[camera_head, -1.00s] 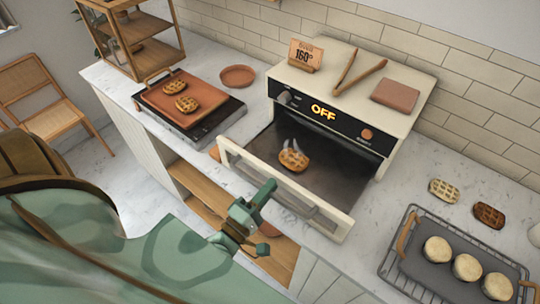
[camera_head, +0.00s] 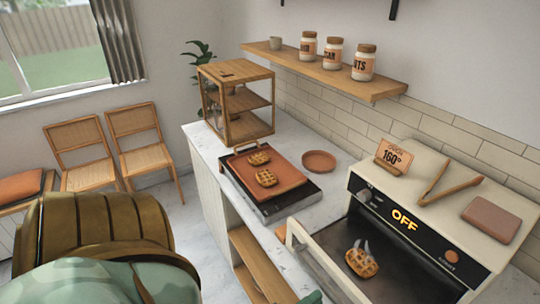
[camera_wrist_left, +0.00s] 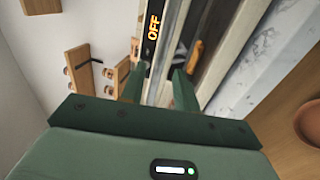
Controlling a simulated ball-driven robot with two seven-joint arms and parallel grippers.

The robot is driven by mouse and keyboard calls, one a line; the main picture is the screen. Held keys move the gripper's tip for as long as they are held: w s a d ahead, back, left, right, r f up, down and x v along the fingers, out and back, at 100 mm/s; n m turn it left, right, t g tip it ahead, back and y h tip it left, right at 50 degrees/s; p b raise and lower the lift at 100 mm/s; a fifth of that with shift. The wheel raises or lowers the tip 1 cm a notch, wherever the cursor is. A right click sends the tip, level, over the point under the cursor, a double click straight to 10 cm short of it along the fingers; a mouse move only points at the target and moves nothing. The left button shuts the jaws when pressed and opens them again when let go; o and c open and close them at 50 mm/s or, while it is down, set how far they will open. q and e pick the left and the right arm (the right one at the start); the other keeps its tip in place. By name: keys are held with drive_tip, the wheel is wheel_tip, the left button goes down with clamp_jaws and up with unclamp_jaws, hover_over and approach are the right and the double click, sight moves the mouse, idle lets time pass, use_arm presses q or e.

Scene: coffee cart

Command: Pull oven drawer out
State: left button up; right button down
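The oven (camera_head: 425,205) is cream with a black front panel showing "OFF". Its drawer (camera_head: 300,240) stands pulled out, and its front runs off the bottom edge of the head view. A browned waffle (camera_head: 361,262) with pale wisps above it lies inside the drawer. Only a green tip of my left gripper (camera_head: 314,298) shows at the bottom edge, by the drawer front. In the left wrist view, its two fingers (camera_wrist_left: 158,88) are apart, with the cream drawer front close beyond and between them. The handle is hard to make out there. My right gripper is out of view.
A griddle (camera_head: 268,178) with two waffles sits left of the oven, near a round terracotta plate (camera_head: 319,161). A wooden shelf unit (camera_head: 248,105) stands behind. Tongs (camera_head: 447,185), a sign (camera_head: 394,158) and a brown block (camera_head: 490,219) rest on the oven.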

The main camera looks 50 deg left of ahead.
use_arm(q)
drive_tip(key=b+v, duration=0.1)
drive_tip(key=v, duration=1)
drive_tip(key=shift+s+b, duration=0.25)
drive_tip(key=shift+b, duration=0.05)
drive_tip(key=shift+a+f, duration=0.1)
